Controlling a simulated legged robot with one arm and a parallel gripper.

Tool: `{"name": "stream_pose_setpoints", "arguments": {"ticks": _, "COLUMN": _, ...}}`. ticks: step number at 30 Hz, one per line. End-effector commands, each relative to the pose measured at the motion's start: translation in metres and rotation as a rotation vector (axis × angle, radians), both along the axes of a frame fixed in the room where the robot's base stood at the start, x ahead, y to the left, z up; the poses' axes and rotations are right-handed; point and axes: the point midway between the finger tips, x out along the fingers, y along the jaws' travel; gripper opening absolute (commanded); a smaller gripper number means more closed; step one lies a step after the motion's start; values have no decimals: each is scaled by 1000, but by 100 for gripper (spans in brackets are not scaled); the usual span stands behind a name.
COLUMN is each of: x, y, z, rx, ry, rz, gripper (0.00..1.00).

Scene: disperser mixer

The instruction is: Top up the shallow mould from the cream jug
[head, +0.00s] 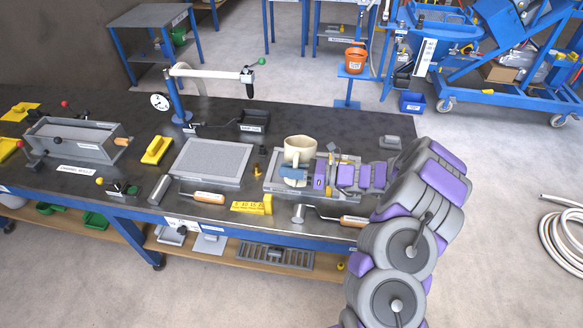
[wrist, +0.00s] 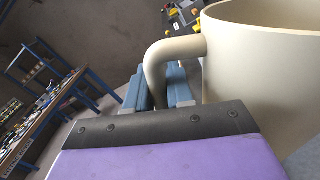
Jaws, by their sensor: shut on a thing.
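The cream jug (head: 299,149) is at the right part of the dark bench, roughly upright, above or on a shallow rectangular frame (head: 269,187). I cannot tell whether it touches the frame. My gripper (head: 294,174) is shut on the jug's handle. In the wrist view the jug (wrist: 265,75) fills the right side, and its handle (wrist: 162,58) comes down between the blue fingers (wrist: 160,88). The jug's contents are hidden. A second shallow frame (head: 210,163), filled level with grey material, lies just left. I cannot tell which frame is the shallow mould.
A deeper grey channel mould (head: 75,140) stands at the left. A post with a white lever (head: 205,73) rises behind. A yellow block (head: 251,205), trowels (head: 208,197) and a metal cylinder (head: 298,213) lie along the front edge. The bench's back right is mostly clear.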

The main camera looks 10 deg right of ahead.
Motion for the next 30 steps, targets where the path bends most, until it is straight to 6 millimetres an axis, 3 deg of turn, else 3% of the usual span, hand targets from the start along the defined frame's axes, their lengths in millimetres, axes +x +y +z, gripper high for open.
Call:
{"name": "stream_pose_setpoints", "arguments": {"ticks": 6, "x": -1, "y": -1, "z": 17, "rx": 36, "ry": 96, "rz": -1, "gripper": 0}}
{"name": "stream_pose_setpoints", "arguments": {"ticks": 23, "x": 11, "y": -6, "z": 38, "rx": 136, "ry": 386, "rz": 1, "gripper": 0}}
{"name": "stream_pose_setpoints", "arguments": {"ticks": 30, "x": 11, "y": -6, "z": 35, "rx": 139, "ry": 389, "rz": 2, "gripper": 0}}
